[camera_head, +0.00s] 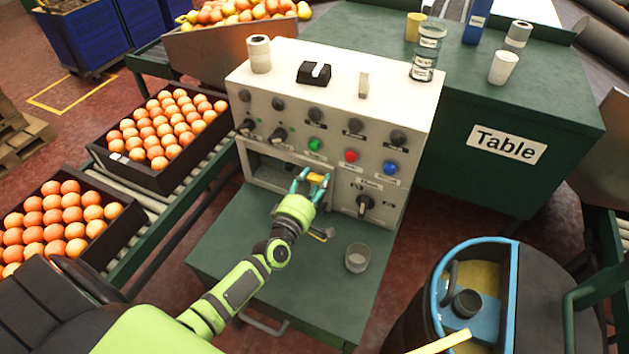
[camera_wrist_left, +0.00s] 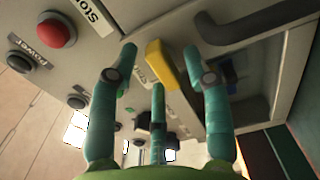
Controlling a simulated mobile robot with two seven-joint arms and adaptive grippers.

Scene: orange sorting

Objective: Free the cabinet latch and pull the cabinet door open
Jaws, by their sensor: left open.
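The cream cabinet (camera_head: 338,112) has knobs and coloured buttons on its sloped front. A small yellow latch (camera_head: 318,177) sits low on that front; it also shows in the left wrist view (camera_wrist_left: 161,64). My left gripper (camera_head: 309,183) is open at the latch. In the left wrist view, its teal fingers (camera_wrist_left: 158,62) stand on both sides of the latch, with a gap on the left. The right fingertip looks close to it; contact cannot be told. A framed door (camera_head: 258,172) with a dark pane is left of the gripper, partly hidden by it, and looks closed. My right gripper is not in view.
A green surface (camera_head: 225,240) with a grey cup (camera_head: 357,257) lies in front of the cabinet. Orange crates (camera_head: 165,178) stand on a roller conveyor at left. A blue-rimmed drum (camera_head: 513,285) is at lower right. The green table (camera_head: 480,105) stands behind it.

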